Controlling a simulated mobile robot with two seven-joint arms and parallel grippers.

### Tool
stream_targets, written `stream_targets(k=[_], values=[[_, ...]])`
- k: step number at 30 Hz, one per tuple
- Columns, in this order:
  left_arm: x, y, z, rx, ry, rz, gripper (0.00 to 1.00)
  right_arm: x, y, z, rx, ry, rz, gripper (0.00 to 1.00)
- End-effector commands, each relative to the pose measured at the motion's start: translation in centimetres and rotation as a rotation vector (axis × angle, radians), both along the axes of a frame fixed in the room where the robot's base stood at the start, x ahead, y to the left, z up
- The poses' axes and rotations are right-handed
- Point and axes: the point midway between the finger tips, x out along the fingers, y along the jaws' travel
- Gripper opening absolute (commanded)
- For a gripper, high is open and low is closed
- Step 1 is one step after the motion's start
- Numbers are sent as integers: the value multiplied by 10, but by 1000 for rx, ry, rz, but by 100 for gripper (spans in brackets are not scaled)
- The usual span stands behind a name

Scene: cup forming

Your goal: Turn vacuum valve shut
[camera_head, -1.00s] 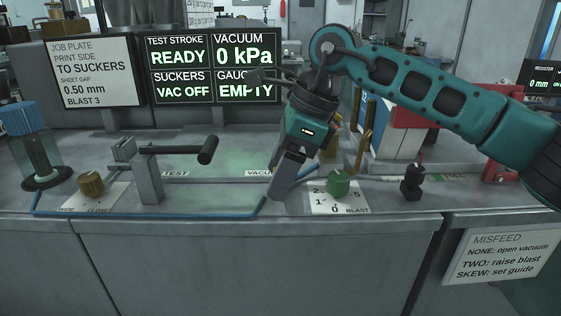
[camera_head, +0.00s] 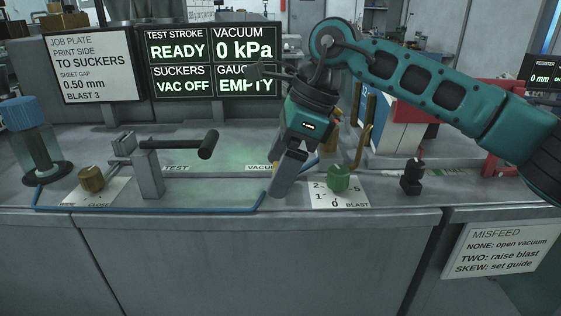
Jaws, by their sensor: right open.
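A brass knob (camera_head: 91,179) sits at the left of the bench on a white plate (camera_head: 108,190) that reads CLOSE; other lettering there is too small to read. A label reading VACU (camera_head: 258,168) lies mid-bench, its right end hidden behind my right gripper. My right gripper (camera_head: 281,190) points down near the bench's front edge, open, with no object visible in it. It is well to the right of the brass knob and left of the green BLAST knob (camera_head: 338,177). Whether its fingers touch the bench is unclear. My left gripper is out of view.
A black-handled lever (camera_head: 180,145) stands between the brass knob and my gripper. A blue-capped jar (camera_head: 33,140) is at far left, with a blue tube (camera_head: 150,210) along the front. A black knob (camera_head: 411,178) is at right. The screen (camera_head: 213,62) reads VAC OFF, 0 kPa.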

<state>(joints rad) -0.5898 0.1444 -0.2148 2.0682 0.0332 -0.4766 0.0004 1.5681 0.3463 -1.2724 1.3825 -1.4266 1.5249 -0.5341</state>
Motion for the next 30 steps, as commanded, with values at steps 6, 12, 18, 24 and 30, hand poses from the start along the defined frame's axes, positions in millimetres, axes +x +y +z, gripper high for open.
stream_targets(k=[6, 12, 18, 24, 30], values=[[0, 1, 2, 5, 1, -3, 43, 1, -5, 13, 1, -2, -2, 92], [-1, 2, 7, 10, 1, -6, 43, 1, -21, 52, 2, -3, -2, 92], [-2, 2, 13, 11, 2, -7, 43, 1, -37, 91, 1, -2, -3, 92], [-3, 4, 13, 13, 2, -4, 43, 1, -47, 114, 1, -1, -1, 92], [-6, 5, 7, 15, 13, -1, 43, 1, -50, 120, 0, 0, 0, 92]])
